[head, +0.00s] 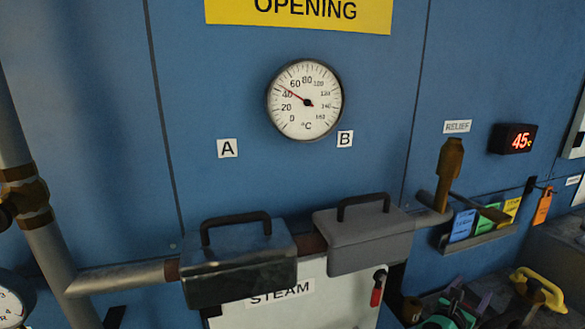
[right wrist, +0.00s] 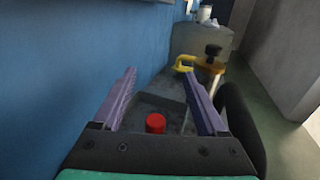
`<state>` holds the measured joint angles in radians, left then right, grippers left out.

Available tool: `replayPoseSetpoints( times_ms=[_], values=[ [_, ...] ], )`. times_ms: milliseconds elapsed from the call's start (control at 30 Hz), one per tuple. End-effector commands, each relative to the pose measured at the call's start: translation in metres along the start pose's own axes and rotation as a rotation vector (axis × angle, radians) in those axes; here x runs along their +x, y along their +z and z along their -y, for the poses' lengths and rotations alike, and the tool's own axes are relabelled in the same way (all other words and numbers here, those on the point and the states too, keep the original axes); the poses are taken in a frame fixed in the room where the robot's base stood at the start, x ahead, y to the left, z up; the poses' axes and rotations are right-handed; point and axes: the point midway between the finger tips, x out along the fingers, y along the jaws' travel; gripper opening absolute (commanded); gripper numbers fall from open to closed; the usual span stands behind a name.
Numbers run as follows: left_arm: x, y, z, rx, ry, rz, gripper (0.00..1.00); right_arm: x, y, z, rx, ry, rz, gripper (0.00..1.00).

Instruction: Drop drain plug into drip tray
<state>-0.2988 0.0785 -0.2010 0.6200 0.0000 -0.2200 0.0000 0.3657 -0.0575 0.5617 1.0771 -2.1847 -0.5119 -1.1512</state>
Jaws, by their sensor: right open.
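My right gripper (right wrist: 165,80) is open, its two purple fingers spread apart with nothing between their tips. It also shows at the lower right in the head view (head: 470,297), low beside the blue wall. A red, round-topped piece (right wrist: 155,123), which looks like the drain plug, shows below and between the fingers in the right wrist view. It appears apart from both fingers. Around it is a dark grey, flat-sided area (right wrist: 153,102) that may be the drip tray; the gripper hides much of its edge. My left gripper is not in view.
A yellow handle (head: 540,287) on a brass fitting stands right of my right gripper. Two grey covers (head: 240,262) (head: 365,238) sit on the pipe. A red-handled valve (head: 378,288) hangs left of the gripper. A tag rack (head: 482,238) is above it.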

Motion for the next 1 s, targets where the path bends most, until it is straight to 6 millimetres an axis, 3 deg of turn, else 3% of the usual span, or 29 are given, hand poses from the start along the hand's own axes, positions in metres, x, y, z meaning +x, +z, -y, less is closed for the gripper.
replayPoseSetpoints(
  times_ms=[33, 100, 300, 500, 867, 933, 1000],
  values=[
    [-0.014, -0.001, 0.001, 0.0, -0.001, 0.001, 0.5, -0.012, 0.006, 0.0, -0.003, 0.003, -0.003, 0.75],
    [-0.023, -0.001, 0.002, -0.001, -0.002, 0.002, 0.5, -0.029, 0.006, 0.0, -0.003, 0.003, -0.003, 0.75],
    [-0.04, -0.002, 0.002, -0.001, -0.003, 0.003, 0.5, -0.077, 0.004, 0.0, -0.002, 0.002, -0.003, 0.75],
    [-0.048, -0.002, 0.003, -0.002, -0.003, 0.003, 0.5, -0.111, 0.002, 0.0, 0.0, 0.001, -0.002, 0.75],
    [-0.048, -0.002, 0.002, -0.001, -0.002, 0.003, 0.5, -0.117, 0.001, 0.001, 0.005, -0.002, -0.001, 0.75],
    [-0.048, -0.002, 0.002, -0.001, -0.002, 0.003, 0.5, -0.116, 0.004, 0.009, 0.053, -0.023, 0.001, 0.75],
    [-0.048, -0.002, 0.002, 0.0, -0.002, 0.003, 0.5, -0.114, 0.014, 0.03, 0.187, -0.077, 0.002, 0.75]
  ],
)
